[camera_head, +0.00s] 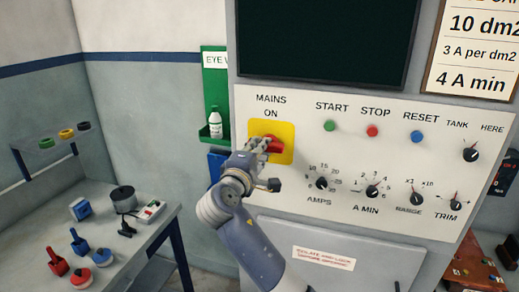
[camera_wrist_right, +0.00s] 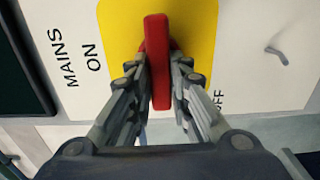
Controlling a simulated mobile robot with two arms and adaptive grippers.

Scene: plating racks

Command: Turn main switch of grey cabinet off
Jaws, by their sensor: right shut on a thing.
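The grey cabinet (camera_head: 330,172) fills the middle and right of the head view. Its main switch is a red handle (camera_head: 274,146) on a yellow plate (camera_head: 287,129), under the words MAINS ON. My right gripper (camera_head: 262,145) is at the switch and covers its left part. In the right wrist view the red handle (camera_wrist_right: 157,60) stands between the two fingers of my right gripper (camera_wrist_right: 160,92), which are shut on it. The yellow plate (camera_wrist_right: 205,35) lies behind it, with ON at its left and part of OFF at its lower right. My left gripper is not in view.
Start (camera_head: 329,125), stop (camera_head: 372,131) and reset (camera_head: 417,137) buttons and several black knobs sit right of the switch. A green eye-wash station (camera_head: 213,85) hangs left of the cabinet. A table (camera_head: 135,238) with tools stands at the lower left.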

